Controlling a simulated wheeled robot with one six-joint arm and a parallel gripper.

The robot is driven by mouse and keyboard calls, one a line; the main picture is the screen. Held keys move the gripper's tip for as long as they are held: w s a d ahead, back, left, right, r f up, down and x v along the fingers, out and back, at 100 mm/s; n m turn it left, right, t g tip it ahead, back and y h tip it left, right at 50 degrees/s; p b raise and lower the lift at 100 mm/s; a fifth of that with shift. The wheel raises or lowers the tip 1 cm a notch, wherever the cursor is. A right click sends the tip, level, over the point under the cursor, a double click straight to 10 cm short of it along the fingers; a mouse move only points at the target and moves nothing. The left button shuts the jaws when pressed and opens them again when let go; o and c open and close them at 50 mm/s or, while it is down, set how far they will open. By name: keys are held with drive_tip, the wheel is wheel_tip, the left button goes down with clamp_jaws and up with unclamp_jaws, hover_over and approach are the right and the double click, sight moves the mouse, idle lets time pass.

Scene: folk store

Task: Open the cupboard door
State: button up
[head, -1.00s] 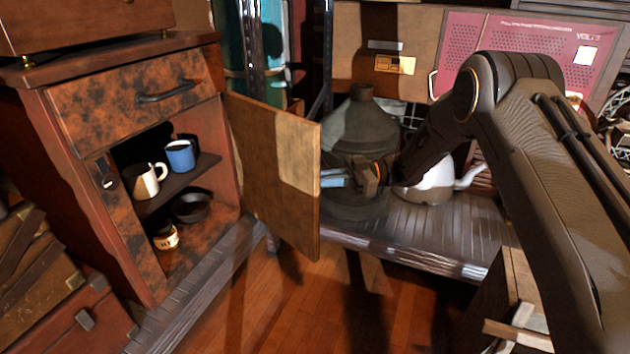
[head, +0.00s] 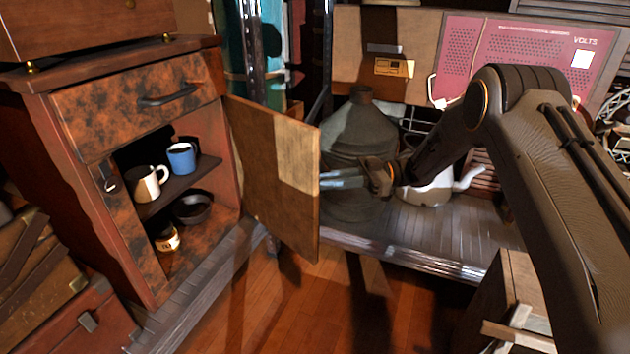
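The cupboard (head: 62,160) stands at the left in the head view. Its door (head: 272,180) is swung wide open to the right, with its inner face towards me. The door's outer face and any handle on it are hidden. My gripper (head: 324,180) is beside the door's free edge, on its outer side, with its fingertips at or just behind that edge. I cannot tell whether it touches the door. The fingers are seen from the side, so their opening does not show.
Inside the cupboard are a white mug (head: 146,184), a blue mug (head: 181,158), a dark bowl (head: 192,209) and a small jar (head: 167,240). A large dark jug (head: 362,135) and a white kettle (head: 430,188) stand on a low metal shelf (head: 460,236) behind my gripper. Wooden floor lies below the door.

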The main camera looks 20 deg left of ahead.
drive_tip(key=shift+p+v, duration=0.3)
drive_tip(key=shift+v, duration=1.75)
